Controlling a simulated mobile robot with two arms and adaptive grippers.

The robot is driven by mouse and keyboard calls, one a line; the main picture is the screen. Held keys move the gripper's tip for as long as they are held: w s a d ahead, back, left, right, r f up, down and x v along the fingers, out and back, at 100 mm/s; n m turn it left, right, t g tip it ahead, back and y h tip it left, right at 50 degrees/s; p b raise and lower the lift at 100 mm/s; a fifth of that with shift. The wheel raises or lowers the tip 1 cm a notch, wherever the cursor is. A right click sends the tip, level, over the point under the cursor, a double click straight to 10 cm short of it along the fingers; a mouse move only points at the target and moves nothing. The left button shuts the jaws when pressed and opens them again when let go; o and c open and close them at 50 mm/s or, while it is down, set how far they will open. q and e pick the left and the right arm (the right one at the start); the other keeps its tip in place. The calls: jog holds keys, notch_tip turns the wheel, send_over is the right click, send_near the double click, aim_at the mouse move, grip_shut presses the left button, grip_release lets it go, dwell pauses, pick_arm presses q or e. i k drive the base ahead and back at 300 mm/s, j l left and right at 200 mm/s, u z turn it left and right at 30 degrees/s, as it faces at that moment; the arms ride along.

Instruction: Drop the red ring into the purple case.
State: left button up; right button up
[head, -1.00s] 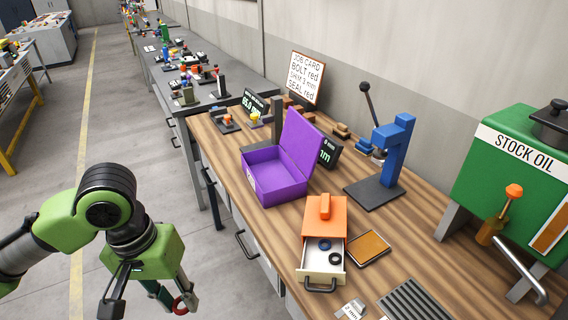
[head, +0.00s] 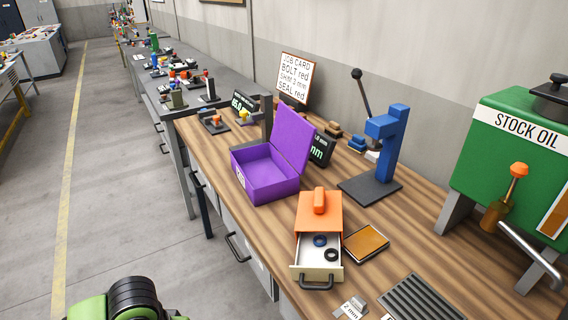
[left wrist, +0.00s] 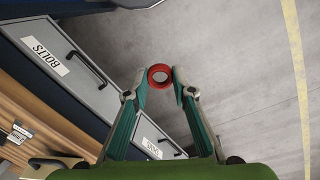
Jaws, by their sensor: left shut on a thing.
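The red ring (left wrist: 160,76) shows in the left wrist view, held between the fingertips of my left gripper (left wrist: 160,78), which is shut on it. Floor and bench drawers lie behind it. In the head view only part of my left arm shows at the bottom left; the gripper and ring are out of that frame. The purple case (head: 266,178) stands on the wooden bench with its lid (head: 293,148) raised, and its inside looks empty. My right gripper is in neither view.
An orange box (head: 319,214) with an open drawer (head: 317,272) holding a blue and a black ring stands in front of the case. A blue press (head: 388,145) is to the right.

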aim_at(258, 179)
jog(key=i+j+z, duration=0.15)
jog(key=z, duration=0.2)
jog(key=i+j+z, duration=0.1)
jog(key=j+z, duration=0.6)
jog(key=i+j+z, duration=0.1)
jog(key=j, duration=0.65)
jog(key=i+j+z, duration=0.1)
jog(key=j, duration=0.65)
jog(key=i+j+z, duration=0.1)
jog(key=j, duration=0.65)
